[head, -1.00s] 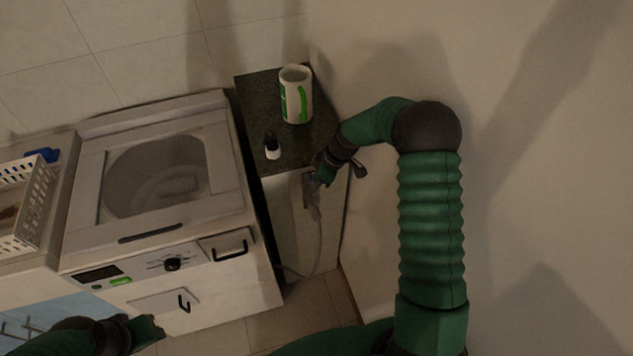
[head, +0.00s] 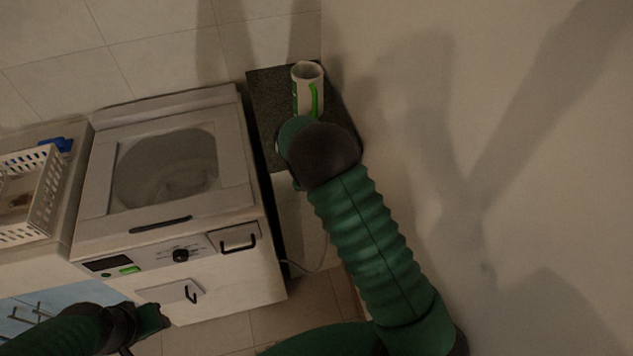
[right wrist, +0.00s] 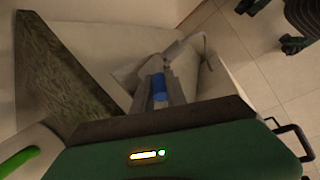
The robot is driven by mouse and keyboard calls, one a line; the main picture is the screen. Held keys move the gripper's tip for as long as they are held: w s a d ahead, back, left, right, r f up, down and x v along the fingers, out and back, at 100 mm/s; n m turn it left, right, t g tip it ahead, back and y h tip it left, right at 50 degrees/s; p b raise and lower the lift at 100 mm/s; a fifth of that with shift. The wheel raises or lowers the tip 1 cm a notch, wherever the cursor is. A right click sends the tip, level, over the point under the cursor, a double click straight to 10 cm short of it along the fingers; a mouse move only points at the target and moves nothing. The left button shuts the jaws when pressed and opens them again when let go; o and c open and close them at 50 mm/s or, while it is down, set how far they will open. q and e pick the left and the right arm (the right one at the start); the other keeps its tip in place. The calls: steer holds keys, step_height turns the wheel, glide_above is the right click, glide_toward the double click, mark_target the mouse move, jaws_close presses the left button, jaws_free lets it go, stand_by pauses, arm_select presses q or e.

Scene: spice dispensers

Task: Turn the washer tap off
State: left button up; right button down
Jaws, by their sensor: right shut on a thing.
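The washer tap shows in the right wrist view as a blue handle (right wrist: 159,87) with a grey pipe fitting (right wrist: 188,48) beyond it, below the dark counter. My right gripper (right wrist: 162,92) is shut on the blue handle, a finger on either side of it. In the head view my own right arm hides the tap and this gripper. The white washer (head: 165,200) stands left of the counter with its round lid closed. My left gripper (head: 152,318) is in front of the washer, apart from it; its jaw opening is not clear.
A white basket (head: 40,195) and a blue item (head: 58,144) are at the left. The wall (head: 560,150) bounds the right side; floor tiles (head: 300,300) are clear.

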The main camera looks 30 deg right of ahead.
steer(key=shift+w+a, duration=0.25)
steer(key=c, duration=1.7)
jaws_free()
steer(key=shift+o, duration=0.4)
steer(key=shift+f, duration=0.15)
